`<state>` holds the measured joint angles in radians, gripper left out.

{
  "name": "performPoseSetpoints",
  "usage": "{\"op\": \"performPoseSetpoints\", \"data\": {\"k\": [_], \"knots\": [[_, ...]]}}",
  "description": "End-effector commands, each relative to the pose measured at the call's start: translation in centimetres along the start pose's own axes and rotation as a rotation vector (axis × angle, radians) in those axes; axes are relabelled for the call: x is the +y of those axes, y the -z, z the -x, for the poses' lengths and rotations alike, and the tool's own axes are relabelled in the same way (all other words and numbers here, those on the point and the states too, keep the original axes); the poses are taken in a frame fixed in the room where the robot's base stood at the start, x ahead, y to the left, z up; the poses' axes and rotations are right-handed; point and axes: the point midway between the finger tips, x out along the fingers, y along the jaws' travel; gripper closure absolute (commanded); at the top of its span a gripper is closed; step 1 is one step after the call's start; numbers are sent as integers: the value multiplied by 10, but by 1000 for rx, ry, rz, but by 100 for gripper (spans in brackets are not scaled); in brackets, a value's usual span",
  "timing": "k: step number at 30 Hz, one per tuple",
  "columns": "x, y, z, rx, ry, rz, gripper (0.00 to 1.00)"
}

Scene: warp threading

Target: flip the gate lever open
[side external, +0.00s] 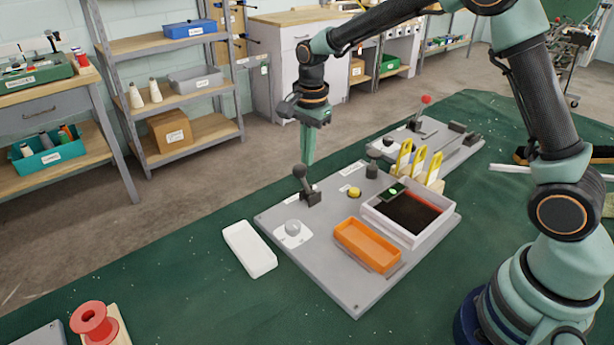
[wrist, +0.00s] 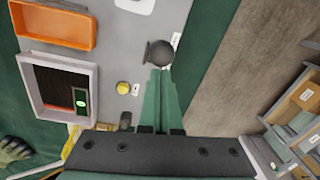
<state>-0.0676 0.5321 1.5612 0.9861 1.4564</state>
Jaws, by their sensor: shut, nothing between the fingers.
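A dark lever with a round ball knob (side external: 300,171) stands on the far left edge of the grey panel (side external: 340,278); I take it to be the gate lever. It leans slightly to the left in the side view. My gripper (side external: 308,158) points down close to the knob, its fingers together and empty. In the wrist view the knob (wrist: 160,52) is just beyond my fingertips (wrist: 159,72). I cannot tell whether they touch. The knob hides most of the lever's shaft there.
The panel also carries a yellow button (side external: 354,192), a dark knob (side external: 372,171), an orange tray (side external: 367,245) and a white-framed box (side external: 450,222). A white tray (side external: 249,250) lies left of the panel. A second panel with a red-knobbed lever (side external: 426,99) is behind.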

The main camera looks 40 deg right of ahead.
Motion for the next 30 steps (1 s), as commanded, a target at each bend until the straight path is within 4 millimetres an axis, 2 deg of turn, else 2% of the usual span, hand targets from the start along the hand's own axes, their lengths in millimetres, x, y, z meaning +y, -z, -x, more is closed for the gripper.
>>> {"op": "performPoseSetpoints", "data": {"k": [3,12,30], "knots": [[-2,-13,-2,-2,0,3,100],[-5,-36,-9,-5,-3,6,100],[-6,-46,-15,-6,-5,2,100]]}}
